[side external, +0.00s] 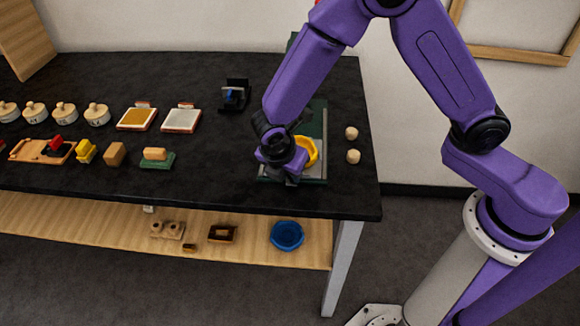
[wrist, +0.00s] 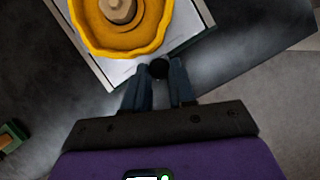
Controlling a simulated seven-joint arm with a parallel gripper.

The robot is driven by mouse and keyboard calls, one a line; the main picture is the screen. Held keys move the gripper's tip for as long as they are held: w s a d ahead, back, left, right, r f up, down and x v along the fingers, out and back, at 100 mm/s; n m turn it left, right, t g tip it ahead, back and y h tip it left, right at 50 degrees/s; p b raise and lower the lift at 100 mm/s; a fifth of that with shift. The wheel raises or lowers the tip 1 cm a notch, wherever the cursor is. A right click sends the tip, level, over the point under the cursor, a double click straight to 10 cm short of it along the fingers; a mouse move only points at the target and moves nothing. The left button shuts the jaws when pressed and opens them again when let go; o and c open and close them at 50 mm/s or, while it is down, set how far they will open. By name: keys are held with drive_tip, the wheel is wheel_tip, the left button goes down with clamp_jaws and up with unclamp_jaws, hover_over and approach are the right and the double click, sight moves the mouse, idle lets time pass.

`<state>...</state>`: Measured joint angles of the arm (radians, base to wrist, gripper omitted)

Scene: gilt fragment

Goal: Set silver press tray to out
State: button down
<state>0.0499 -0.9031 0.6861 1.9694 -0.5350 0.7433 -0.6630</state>
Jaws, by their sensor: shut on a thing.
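A press with a green frame (side external: 318,112) stands at the right end of the black table. A pale tray with a green edge lies at its front, seen in the wrist view (wrist: 189,28). A scalloped yellow dish (side external: 311,148) rests over the tray; in the wrist view the yellow dish (wrist: 148,42) has a tan knob-like piece inside. My gripper (side external: 288,180) is low at the tray's front edge. In the wrist view its fingers (wrist: 160,84) are shut on a round black knob (wrist: 158,68) beside the tray's edge. My arm hides part of the press.
Two pale round pieces (side external: 352,133) stand right of the press. A gold pad (side external: 137,118), a silver-white pad (side external: 181,120) and a black stand (side external: 234,95) are to the left. A green-based block (side external: 156,158) lies nearer. Below, a shelf holds a blue bowl (side external: 287,235). Table between is clear.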

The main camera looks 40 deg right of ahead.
drive_tip(key=c, duration=1)
unclamp_jaws()
drive_tip(key=shift+s+a, duration=0.25)
drive_tip(key=shift+a, duration=0.05)
drive_tip(key=shift+o, duration=0.4)
drive_tip(key=shift+d, duration=0.1)
drive_tip(key=shift+w, duration=0.1)
drive_tip(key=v, duration=1.7)
drive_tip(key=shift+r, duration=0.25)
drive_tip(key=s+d+f+m+g+y, duration=0.1)
drive_tip(key=s+d+m+y, duration=0.3)
drive_tip(key=s+d+m, duration=0.5)
drive_tip(key=s+d, duration=1.1)
drive_tip(key=shift+s+m+g+y, duration=0.2)
drive_tip(key=shift+m+g+y, duration=0.1)
drive_tip(key=shift+m, duration=0.1)
